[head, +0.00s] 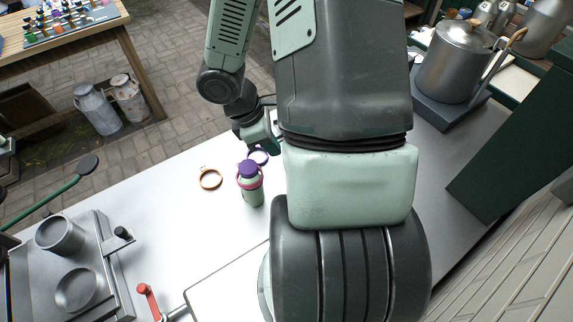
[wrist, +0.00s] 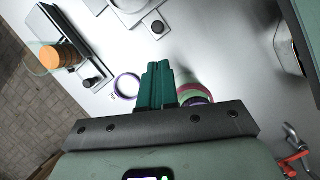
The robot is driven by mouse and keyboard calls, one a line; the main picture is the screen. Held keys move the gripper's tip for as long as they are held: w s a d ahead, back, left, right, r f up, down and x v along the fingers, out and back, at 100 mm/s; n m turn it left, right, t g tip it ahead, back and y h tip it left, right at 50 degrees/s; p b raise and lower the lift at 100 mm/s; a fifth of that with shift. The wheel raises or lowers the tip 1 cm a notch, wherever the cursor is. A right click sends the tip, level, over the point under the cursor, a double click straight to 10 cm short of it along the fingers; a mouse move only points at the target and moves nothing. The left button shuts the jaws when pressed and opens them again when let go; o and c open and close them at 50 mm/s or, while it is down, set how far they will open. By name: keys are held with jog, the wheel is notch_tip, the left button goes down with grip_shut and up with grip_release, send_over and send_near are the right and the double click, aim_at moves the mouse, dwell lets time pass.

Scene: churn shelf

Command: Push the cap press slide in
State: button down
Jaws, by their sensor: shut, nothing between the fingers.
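My gripper (wrist: 158,88) is shut and empty, its green fingertips over the white tabletop. In the head view my arm hides most of it. Ahead in the wrist view is a grey flat fixture (wrist: 122,22) with a black knob (wrist: 158,27). A second dark fixture (wrist: 50,35) at upper left carries stacked orange discs (wrist: 65,54) and has a black knob (wrist: 92,82) beside it. I cannot tell which of them is the cap press slide. The fingertips are apart from both knobs. My arm seems to hide these fixtures in the head view.
A green bottle with purple cap (head: 249,182) stands near my gripper. A purple ring (wrist: 127,86) and copper ring (head: 210,178) lie nearby. A grey fixture with cups (head: 75,262), a red-handled lever (head: 148,298) and a large pot (head: 452,65) stand around the table.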

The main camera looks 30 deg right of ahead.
jog(key=x, duration=0.9)
jog(key=shift+f, duration=0.15)
jog(key=d, duration=0.8)
jog(key=shift+s+d, duration=0.1)
jog(key=v, duration=1)
